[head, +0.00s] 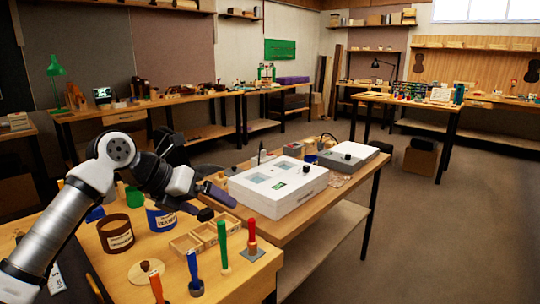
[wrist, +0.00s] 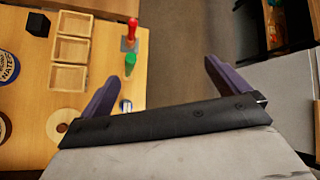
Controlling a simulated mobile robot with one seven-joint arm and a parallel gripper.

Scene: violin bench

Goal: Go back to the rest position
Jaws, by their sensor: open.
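My gripper (head: 221,208) is raised above the bench (head: 235,285), over the gap near the wooden compartment tray and the white box. In the wrist view its two purple fingers stand wide apart (wrist: 160,70), with nothing between them but the floor and bench edge far below. My gripper is open and empty. My arm comes in from the lower left of the head view and bends at the elbow.
Below lie a compartment tray (wrist: 70,48), a blue water jar (head: 160,219), a brown jar (head: 115,238), a red-handled tool (head: 252,232), a green-handled tool (head: 222,240) and a blue-handled tool (head: 193,268). A white box (head: 285,198) stands close right. Open floor (head: 430,225) lies beyond.

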